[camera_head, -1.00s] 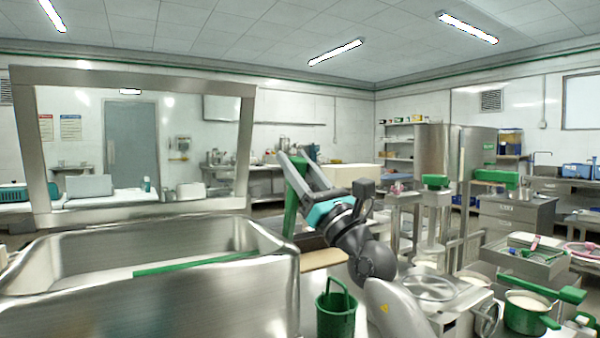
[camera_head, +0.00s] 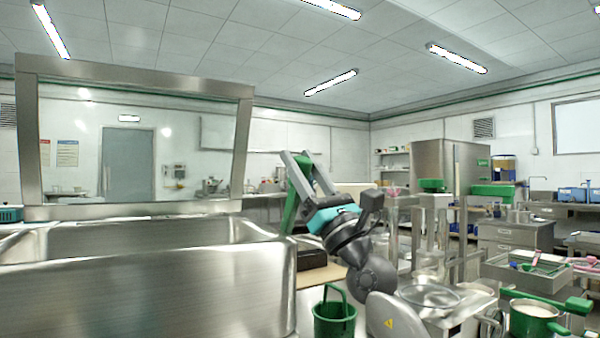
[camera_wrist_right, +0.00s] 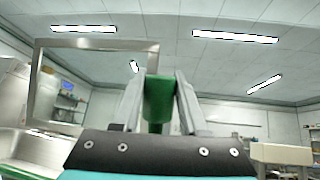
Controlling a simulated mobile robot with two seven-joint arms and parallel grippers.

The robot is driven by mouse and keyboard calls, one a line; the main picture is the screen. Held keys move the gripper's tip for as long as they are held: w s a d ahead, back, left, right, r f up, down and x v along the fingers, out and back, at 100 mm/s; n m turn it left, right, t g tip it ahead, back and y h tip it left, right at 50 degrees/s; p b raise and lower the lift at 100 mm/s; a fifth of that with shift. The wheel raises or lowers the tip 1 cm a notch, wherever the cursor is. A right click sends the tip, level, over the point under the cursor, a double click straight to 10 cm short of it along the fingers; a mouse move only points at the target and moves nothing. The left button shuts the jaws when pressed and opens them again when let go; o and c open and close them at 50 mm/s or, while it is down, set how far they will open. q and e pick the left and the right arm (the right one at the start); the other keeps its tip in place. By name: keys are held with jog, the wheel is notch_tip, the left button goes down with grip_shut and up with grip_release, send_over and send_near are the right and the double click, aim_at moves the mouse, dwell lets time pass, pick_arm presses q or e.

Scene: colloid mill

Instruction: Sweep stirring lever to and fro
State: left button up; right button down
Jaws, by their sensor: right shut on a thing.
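The stirring lever appears as a green bar (camera_head: 291,209) at the right end of a large steel trough (camera_head: 140,295) in the head view. My right gripper (camera_head: 297,165) is shut on its upper part, with a finger on each side. In the right wrist view the green lever (camera_wrist_right: 158,100) stands between the two grey fingers of the gripper (camera_wrist_right: 159,80). The trough's front wall hides most of its inside and whatever lies on its floor. My left gripper is not in view.
A tall steel frame (camera_head: 242,135) rises behind the trough. A green bucket (camera_head: 335,318) stands close to the trough's right side, below my right arm. A green pot (camera_head: 533,318) and a steel tray (camera_head: 525,278) are at the right.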

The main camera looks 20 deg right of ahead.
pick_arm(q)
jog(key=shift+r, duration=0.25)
pick_arm(e)
jog(key=shift+f, duration=0.15)
jog(key=shift+a, duration=0.1)
jog(key=c, duration=0.9)
grip_release()
jog(key=o, duration=0.5)
jog(key=shift+s, duration=0.15)
jog(key=shift+c, duration=0.2)
